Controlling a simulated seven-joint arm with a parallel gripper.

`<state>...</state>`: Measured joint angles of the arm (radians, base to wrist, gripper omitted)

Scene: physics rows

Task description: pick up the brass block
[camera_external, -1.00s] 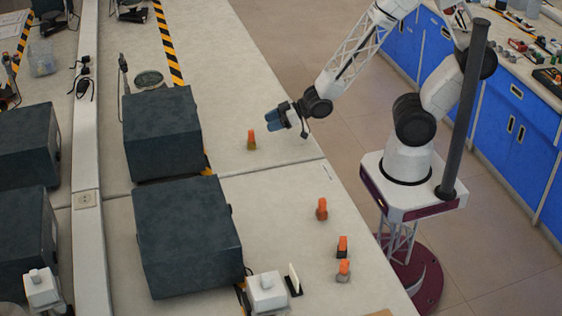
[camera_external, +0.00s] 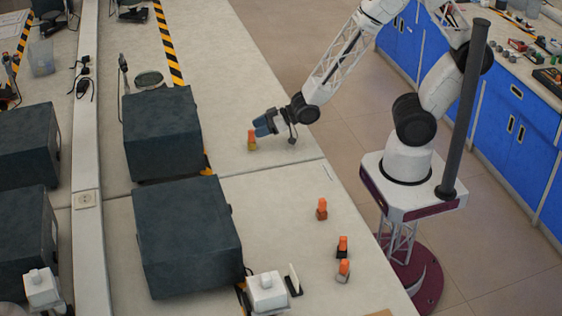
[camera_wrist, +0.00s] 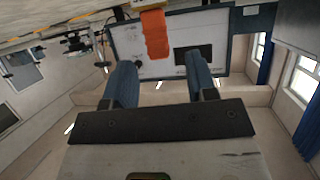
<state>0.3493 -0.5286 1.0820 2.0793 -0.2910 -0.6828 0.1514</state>
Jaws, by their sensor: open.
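The brass block (camera_external: 252,146) stands upright on the pale bench, yellowish at its base with an orange top. My gripper (camera_external: 261,127) is just to its right, close to the orange top, pointing left and slightly downward. In the wrist view my gripper (camera_wrist: 160,63) has its two blue fingers well apart, with nothing held. The orange top of the brass block (camera_wrist: 155,36) shows at the upper middle, beyond the fingertips and between their lines. Most of its base is cut off by the top edge there. Whether a finger touches it is not clear.
Three other orange-topped pieces stand on the near right of the bench: one (camera_external: 322,209), a dark one (camera_external: 342,247) and a grey one (camera_external: 343,271). Two large dark boxes (camera_external: 162,132) (camera_external: 188,237) stand to the left. Bench around the brass block is clear.

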